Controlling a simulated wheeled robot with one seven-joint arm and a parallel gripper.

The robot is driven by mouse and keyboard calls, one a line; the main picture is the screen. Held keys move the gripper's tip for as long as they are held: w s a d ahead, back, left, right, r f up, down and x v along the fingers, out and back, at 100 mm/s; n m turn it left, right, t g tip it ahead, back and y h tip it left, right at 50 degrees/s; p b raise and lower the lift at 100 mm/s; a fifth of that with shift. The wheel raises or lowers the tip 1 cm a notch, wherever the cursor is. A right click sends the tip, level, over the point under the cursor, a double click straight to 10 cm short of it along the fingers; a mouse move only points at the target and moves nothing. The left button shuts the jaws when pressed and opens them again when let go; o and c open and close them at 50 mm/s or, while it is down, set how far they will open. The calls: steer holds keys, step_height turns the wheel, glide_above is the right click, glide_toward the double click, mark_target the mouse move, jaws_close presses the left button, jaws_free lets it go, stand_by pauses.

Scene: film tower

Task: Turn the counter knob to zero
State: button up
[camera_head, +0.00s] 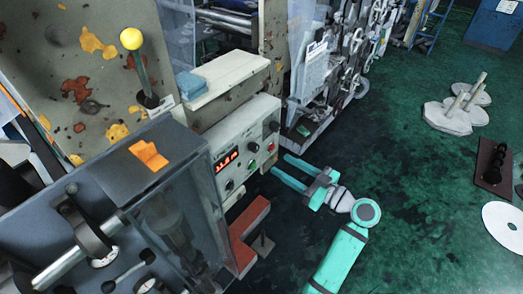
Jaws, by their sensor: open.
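The pale control panel (245,135) carries a lit red digital counter display (228,160), whose digits are too small to read surely. A dark knob (230,185) sits below the display. Another dark knob (273,126) is at the panel's right end. Green and red buttons show between them. I cannot tell for sure which knob is the counter knob. My teal gripper (279,163) is open and empty, its two fingers pointing left toward the panel's lower right side. The fingertips appear just short of the panel and do not visibly touch any knob.
A grey machine with a clear cover (185,215) stands left of the panel. A yellow-topped lever (131,39) rises behind it. A red block (250,222) lies below the panel. Reel machinery (335,70) stands beyond. The green floor (425,200) at right is mostly open, with discs and a stand.

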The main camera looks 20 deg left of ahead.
mark_target(257, 149)
steer(key=x, duration=1)
steer(key=shift+w+a+r, duration=0.15)
steer(key=shift+a+r, duration=0.1)
steer(key=shift+a, duration=0.05)
steer(key=c, duration=1)
